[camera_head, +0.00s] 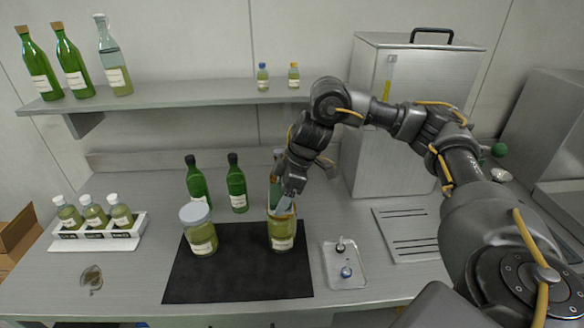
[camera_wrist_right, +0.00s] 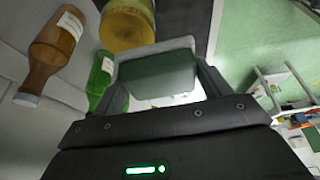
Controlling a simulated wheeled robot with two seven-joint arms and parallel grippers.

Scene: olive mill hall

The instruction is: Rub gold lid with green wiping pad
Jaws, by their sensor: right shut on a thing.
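A glass jar of yellow-green oil (camera_head: 282,238) stands upright on the black mat (camera_head: 240,280). Its gold lid (camera_head: 272,212) is partly covered by my right gripper (camera_head: 287,194) in the head view. The gold lid (camera_wrist_right: 127,24) also shows in the wrist view, just beyond the pad. My right gripper is shut on the green wiping pad (camera_wrist_right: 158,76), which has a pale edge. The pad is right at the lid, but I cannot tell whether they touch. My left gripper is not in view.
A silver-lidded jar (camera_head: 200,236) stands left on the mat. Two green bottles (camera_head: 236,186) and a brown bottle (camera_head: 275,186) stand behind. A small tray (camera_head: 345,278) lies right, a bottle rack (camera_head: 100,238) left. A large steel container (camera_head: 385,150) blocks the back right.

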